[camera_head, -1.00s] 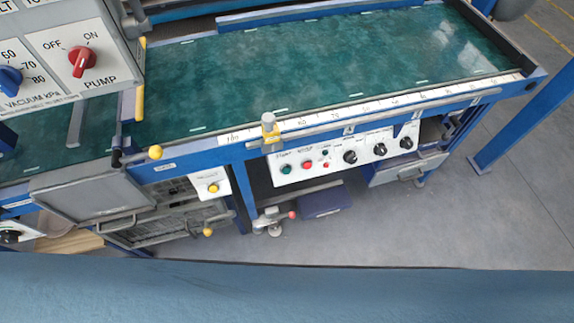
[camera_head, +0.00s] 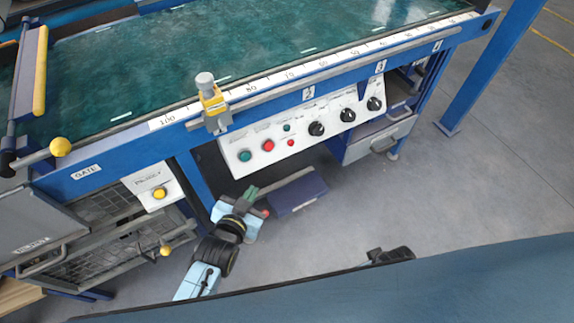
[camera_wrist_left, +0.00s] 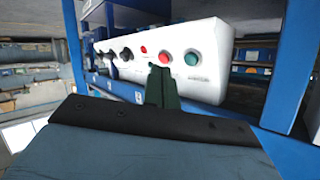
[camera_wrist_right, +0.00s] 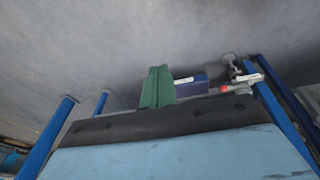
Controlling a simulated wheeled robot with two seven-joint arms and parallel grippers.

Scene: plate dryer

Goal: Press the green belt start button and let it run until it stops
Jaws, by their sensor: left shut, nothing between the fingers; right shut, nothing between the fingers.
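The green button (camera_head: 245,156) is at the left end of the white control panel (camera_head: 300,135) below the belt's front rail. It also shows in the left wrist view (camera_wrist_left: 192,59), just right of my fingertips. My left gripper (camera_head: 250,193) is shut and empty, below and in front of the panel, apart from the button in the head view. Its green fingers show shut in the left wrist view (camera_wrist_left: 162,82). My right gripper (camera_wrist_right: 158,85) is shut and empty in its wrist view, over the floor. The green belt surface (camera_head: 230,55) lies above the panel.
A red button (camera_head: 268,145) sits beside the green one, with several black knobs (camera_head: 347,115) further right. A yellow button (camera_head: 159,193) is on a separate box at left. A yellow clamp (camera_head: 213,105) sits on the scale rail. A blue box (camera_head: 297,192) is below.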

